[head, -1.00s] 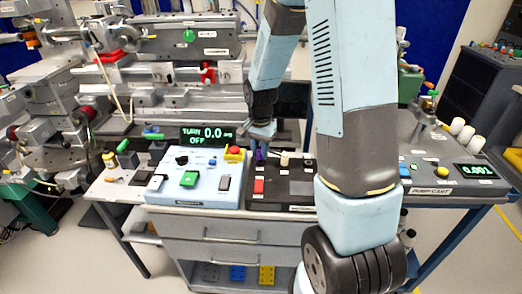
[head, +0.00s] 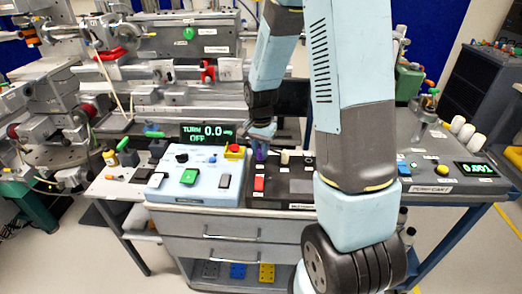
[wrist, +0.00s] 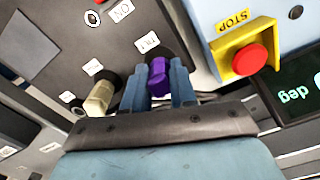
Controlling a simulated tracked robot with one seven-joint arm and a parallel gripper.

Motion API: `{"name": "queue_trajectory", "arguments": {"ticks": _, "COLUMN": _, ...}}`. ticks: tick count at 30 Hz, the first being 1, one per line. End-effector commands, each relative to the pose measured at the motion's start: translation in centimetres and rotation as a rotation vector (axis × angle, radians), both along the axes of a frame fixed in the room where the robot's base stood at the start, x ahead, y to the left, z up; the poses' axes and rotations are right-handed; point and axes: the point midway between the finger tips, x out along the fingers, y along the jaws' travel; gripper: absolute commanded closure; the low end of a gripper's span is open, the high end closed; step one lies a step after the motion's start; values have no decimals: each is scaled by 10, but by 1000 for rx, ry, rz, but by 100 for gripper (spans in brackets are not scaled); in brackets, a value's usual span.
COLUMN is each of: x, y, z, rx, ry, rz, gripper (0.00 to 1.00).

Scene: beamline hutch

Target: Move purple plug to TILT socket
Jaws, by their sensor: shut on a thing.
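The purple plug (wrist: 158,76) stands between the two fingers of my gripper (wrist: 160,88) in the wrist view, and the fingers are shut on it. In the head view the plug (head: 261,153) is just under my gripper (head: 262,135), at the left part of the dark panel (head: 290,187). Its lower end meets the panel at a dark round socket, mostly hidden by the plug and fingers. A small label (wrist: 147,41) lies beside it; I cannot read it surely.
A cream plug (wrist: 100,96) stands close beside one finger. The blue control box with a red stop button (wrist: 251,58) on yellow is close on the other side. A red switch (head: 259,184) is on the dark panel. The display (head: 207,133) reads 0.0, OFF.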

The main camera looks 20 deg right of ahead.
Motion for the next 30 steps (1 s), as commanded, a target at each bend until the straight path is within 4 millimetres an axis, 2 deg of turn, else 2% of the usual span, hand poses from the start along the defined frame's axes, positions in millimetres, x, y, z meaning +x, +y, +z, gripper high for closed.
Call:
{"name": "queue_trajectory", "arguments": {"ticks": 1, "x": 0, "y": 0, "z": 0, "rx": 0, "ry": 0, "rz": 0, "gripper": 72}}
{"name": "queue_trajectory", "arguments": {"ticks": 10, "x": 0, "y": 0, "z": 0, "rx": 0, "ry": 0, "rz": 0, "gripper": 44}}
{"name": "queue_trajectory", "arguments": {"ticks": 20, "x": 0, "y": 0, "z": 4, "rx": 0, "ry": -1, "rz": 0, "gripper": 44}}
{"name": "queue_trajectory", "arguments": {"ticks": 26, "x": 1, "y": 0, "z": 30, "rx": 0, "ry": -6, "rz": -1, "gripper": 44}}
{"name": "queue_trajectory", "arguments": {"ticks": 30, "x": 1, "y": 0, "z": 57, "rx": -1, "ry": -5, "rz": 1, "gripper": 44}}
